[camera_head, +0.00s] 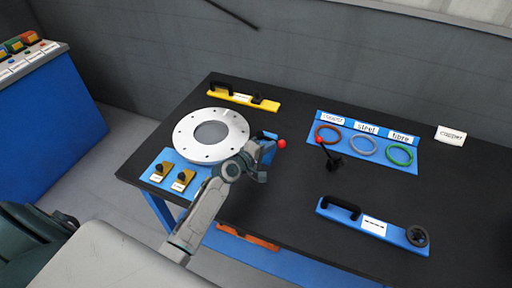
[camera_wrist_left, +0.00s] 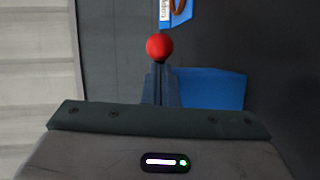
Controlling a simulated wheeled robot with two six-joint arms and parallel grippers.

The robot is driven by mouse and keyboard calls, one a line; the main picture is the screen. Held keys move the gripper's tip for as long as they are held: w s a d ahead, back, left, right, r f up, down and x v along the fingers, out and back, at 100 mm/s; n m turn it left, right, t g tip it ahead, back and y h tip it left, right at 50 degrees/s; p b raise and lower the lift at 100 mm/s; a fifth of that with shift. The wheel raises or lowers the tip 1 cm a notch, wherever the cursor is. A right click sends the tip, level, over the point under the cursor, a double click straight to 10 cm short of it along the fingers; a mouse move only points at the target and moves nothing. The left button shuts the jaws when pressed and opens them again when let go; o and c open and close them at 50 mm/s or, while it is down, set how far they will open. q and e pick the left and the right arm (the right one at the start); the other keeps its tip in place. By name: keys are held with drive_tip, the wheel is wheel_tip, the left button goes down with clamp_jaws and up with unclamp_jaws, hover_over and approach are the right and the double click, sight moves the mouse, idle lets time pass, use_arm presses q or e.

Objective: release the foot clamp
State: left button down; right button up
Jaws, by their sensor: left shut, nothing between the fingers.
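A white flanged ring (camera_head: 238,124) with bolt holes around its rim lies on the left of the black table. A red ball knob (camera_head: 282,144) shows just right of my left gripper (camera_head: 268,152). In the left wrist view the red knob (camera_wrist_left: 160,46) appears right at the tips of the shut fingers (camera_wrist_left: 161,82); I cannot tell whether they touch it. A blue block (camera_wrist_left: 212,89) is beside the fingers. My gripper hides the knob's lever and base. A second red knob (camera_head: 320,140) tops a black lever (camera_head: 333,160) to the right. My right gripper is out of view.
A yellow bar with a black handle (camera_head: 243,97) lies behind the ring. A blue bar with a handle and wheel (camera_head: 374,226) lies front right. Yellow blocks (camera_head: 161,171) sit on a blue mat.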

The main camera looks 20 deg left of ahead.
use_arm(q)
drive_tip(key=shift+w+d, duration=0.3)
drive_tip(key=shift+r, duration=0.15)
idle(0.5)
